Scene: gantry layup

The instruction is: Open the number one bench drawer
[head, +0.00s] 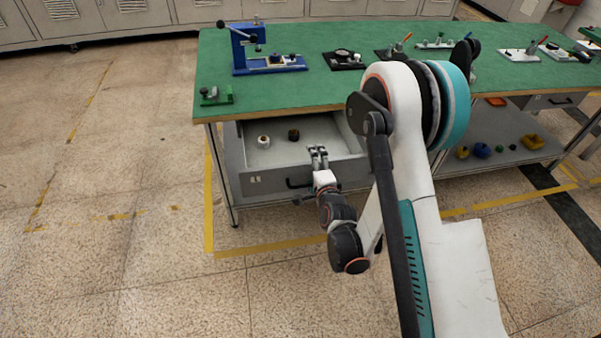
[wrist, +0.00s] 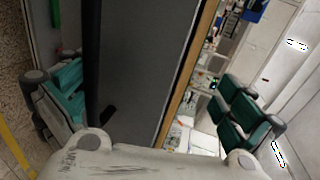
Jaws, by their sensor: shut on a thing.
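The bench drawer (head: 262,182) under the left end of the green-topped bench stands pulled out, with its inside showing. Its grey front carries a small pale label (head: 254,180) and a dark bar handle (head: 297,184). My gripper (head: 318,153) is at the drawer front, just right of the visible part of the handle, and hides the rest of it. In the wrist view the dark handle bar (wrist: 91,60) runs beside the left finger's teal pads, in front of a grey panel. My gripper is shut on the handle; the exact contact is hard to see.
A pale round part (head: 263,142) and a dark part (head: 293,135) lie in the drawer. The green bench top (head: 290,90) above holds a blue fixture (head: 262,55) and several small tools. A lower shelf (head: 500,155) is at right. The floor at left is clear.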

